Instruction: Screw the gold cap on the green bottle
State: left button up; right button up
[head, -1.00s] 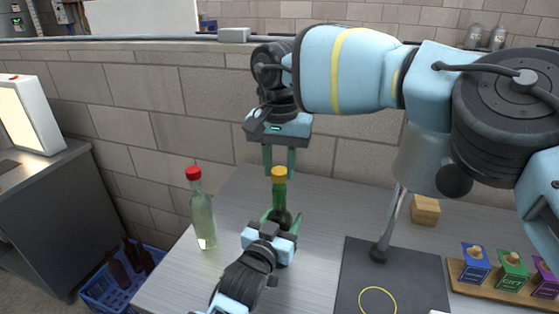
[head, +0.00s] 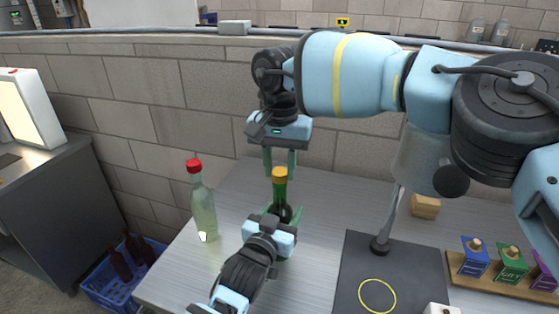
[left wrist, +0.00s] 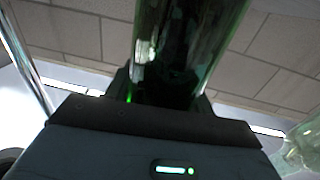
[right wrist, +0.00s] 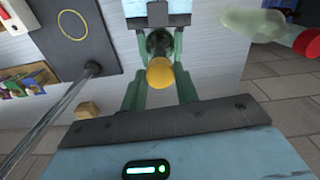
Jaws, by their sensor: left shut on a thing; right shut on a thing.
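The green bottle (head: 282,209) stands upright near the middle of the steel table, dark green with a gold cap (head: 280,173) on top of its neck. My left gripper (head: 284,217) is shut on the bottle's body from the front; the left wrist view shows the green glass (left wrist: 185,50) between its jaws. My right gripper (head: 280,168) points down from above and is shut on the gold cap, which also shows between its fingers in the right wrist view (right wrist: 160,73). I cannot tell how far the cap is threaded.
A pale bottle with a red cap (head: 203,212) stands close by on the left. A dark mat (head: 350,262) with a yellow ring and a metal post (head: 384,235) lie right. Beyond are a wooden block (head: 425,206) and a rack of coloured boxes (head: 500,283). A blue crate (head: 105,292) is on the floor.

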jog(key=shift+f, duration=0.6)
dwell(0.6)
pick_arm(q)
grip_shut()
pick_arm(e)
jog(key=o, duration=0.9)
jog(key=shift+r, duration=0.1)
jog(key=shift+r, duration=2.2)
jog(key=o, duration=0.6)
